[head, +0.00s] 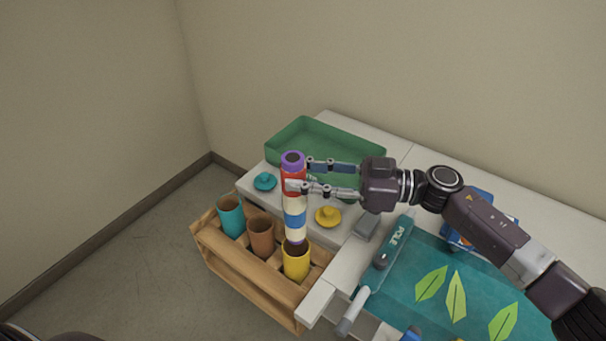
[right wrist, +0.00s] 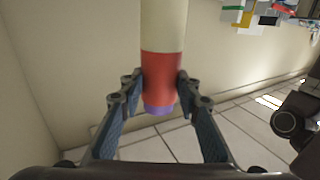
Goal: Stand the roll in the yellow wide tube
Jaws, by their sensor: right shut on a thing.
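The roll (head: 295,208) is a tall banded cylinder with purple, red, cream and blue bands. It stands about upright above the yellow wide tube (head: 296,263), and its lower end overlaps the dark tube mouth; how deep it sits inside, I cannot tell. My right gripper (head: 297,176) is shut on the red band near the purple top end. In the right wrist view the roll (right wrist: 162,50) runs between both fingers of the gripper (right wrist: 162,84), with its purple end just past them. My left gripper is not in view.
A wooden rack (head: 243,262) holds the yellow tube, a brown tube (head: 260,236) and a teal tube (head: 230,215). Behind are a green tray (head: 284,137), a teal lid (head: 265,181) and a yellow lid (head: 328,216). A teal mat (head: 400,296) with leaf shapes lies right.

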